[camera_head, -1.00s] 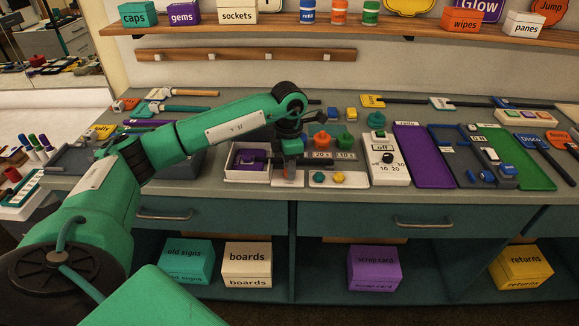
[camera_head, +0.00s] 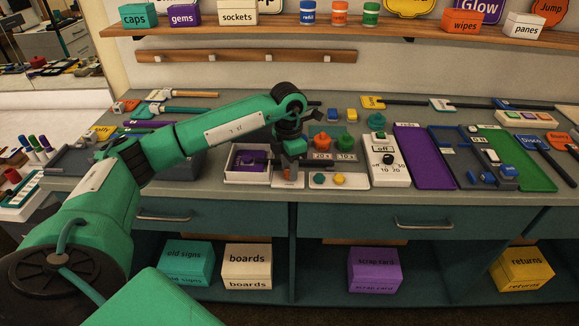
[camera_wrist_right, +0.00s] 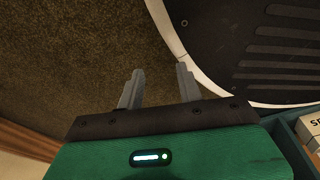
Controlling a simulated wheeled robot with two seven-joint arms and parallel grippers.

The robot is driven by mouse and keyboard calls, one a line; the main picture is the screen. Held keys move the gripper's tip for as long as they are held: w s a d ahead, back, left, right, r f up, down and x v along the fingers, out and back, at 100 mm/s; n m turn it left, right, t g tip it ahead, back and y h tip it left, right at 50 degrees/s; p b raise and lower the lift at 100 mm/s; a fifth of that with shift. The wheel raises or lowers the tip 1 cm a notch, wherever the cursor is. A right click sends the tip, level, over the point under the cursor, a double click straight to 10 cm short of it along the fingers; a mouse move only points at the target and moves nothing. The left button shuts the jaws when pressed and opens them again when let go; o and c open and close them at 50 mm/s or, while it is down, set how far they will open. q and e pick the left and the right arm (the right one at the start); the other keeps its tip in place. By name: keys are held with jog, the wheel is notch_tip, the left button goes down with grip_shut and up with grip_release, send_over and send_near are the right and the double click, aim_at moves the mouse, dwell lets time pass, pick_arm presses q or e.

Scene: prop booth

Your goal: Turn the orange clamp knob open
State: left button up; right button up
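My left gripper (camera_head: 291,164) points down over the bench, between the white box and the labelled boards. Its dark fingers look spread apart. A small orange-red part (camera_head: 289,174) on a pale narrow base shows just below and between the fingertips; it may be the clamp knob, but it is too small and partly hidden to be sure. I cannot tell whether the fingers touch it. My right gripper (camera_wrist_right: 158,88) is open and empty in the right wrist view, away from the bench, above the brown floor.
A white box (camera_head: 247,176) with a purple thing inside stands left of the gripper. An orange knob-like piece (camera_head: 321,142) stands to its right, near a white dial box (camera_head: 388,171). A purple tray (camera_head: 424,158) lies farther right. Drawers (camera_head: 400,215) are below the bench edge.

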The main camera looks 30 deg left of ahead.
pick_arm(q)
jog(key=o, duration=0.3)
pick_arm(e)
jog(key=shift+s, duration=0.1)
pick_arm(q)
jog(key=shift+r, duration=0.1)
notch_tip(320, 180, up, 14)
jog(key=b, duration=0.1)
jog(key=shift+a+f, duration=0.2)
jog(key=shift+a, duration=0.05)
pick_arm(e)
jog(key=shift+w+a+r, duration=0.3)
jog(key=shift+w+r, duration=0.2)
jog(key=shift+w, duration=0.05)
jog(key=shift+w+a+r, duration=0.25)
jog(key=shift+w+r, duration=0.2)
jog(key=shift+w, duration=0.1)
pick_arm(q)
jog(key=shift+w, duration=0.1)
pick_arm(e)
jog(key=shift+w, duration=0.3)
